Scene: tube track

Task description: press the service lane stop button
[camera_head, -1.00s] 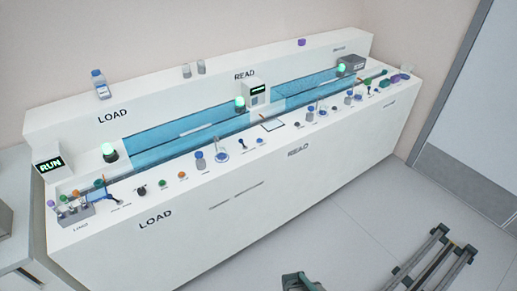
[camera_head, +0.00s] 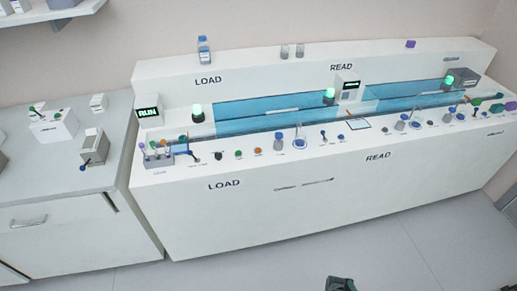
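A long white bench with a blue tube track (camera_head: 290,110) stands against the wall, marked LOAD at left and READ towards the right. On its front ledge sit small round controls: a black one (camera_head: 218,156), a green one (camera_head: 238,154) and an orange one (camera_head: 258,151). Their labels are too small to read, so I cannot tell which is the service lane stop button. A dark part (camera_head: 340,284), possibly my gripper, shows at the bottom edge, well below the bench and touching nothing. Its fingers are not clear.
A RUN display (camera_head: 148,112) and several lit green lamps stand on the bench. A tube rack (camera_head: 158,159) sits at its left end. A grey side counter (camera_head: 60,185) with small white boxes adjoins at left. The floor (camera_head: 300,262) in front is clear.

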